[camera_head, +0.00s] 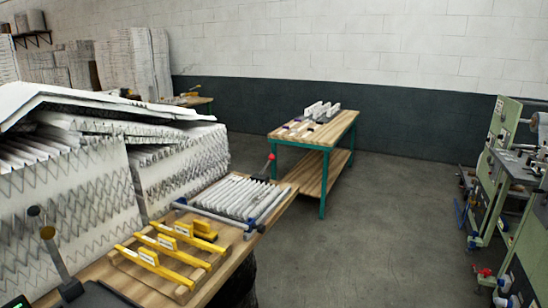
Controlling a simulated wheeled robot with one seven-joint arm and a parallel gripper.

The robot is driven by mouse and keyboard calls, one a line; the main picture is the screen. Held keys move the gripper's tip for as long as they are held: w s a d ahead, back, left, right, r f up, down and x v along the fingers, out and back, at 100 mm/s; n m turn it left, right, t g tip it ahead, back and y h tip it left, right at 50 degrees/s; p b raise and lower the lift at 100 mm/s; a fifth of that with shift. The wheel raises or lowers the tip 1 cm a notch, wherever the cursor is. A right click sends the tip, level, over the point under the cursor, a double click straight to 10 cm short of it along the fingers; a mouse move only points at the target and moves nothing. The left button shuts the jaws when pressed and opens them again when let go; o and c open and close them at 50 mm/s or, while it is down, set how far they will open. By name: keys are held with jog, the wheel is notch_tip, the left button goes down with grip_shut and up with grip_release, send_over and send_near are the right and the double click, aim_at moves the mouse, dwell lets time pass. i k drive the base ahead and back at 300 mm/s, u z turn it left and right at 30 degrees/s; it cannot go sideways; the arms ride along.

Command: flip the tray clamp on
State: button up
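A tray (209,213) with grey-blue side rails holds a white pleated filter sheet (240,195) on the wooden bench. A lever with a red ball knob (271,157) and a dark base stands at the tray's far end, its knob raised and its stem leaning. It looks like the tray clamp, but it is too small to tell its exact setting. Small dark knobs (258,228) sit at the tray's near right corner. I do not see my gripper in the head view.
Yellow bars (165,255) lie on a wooden board in front of the tray. Large stacked pleated filters (65,190) crowd the left. A grey lever (58,262) rises at lower left. A green-legged table (330,133) stands behind, green machines (505,190) at right; the floor between is clear.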

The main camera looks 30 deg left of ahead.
aim_at(272, 156)
jog(key=u, duration=0.25)
jog(key=i, duration=1.4)
jog(key=u, duration=2.5)
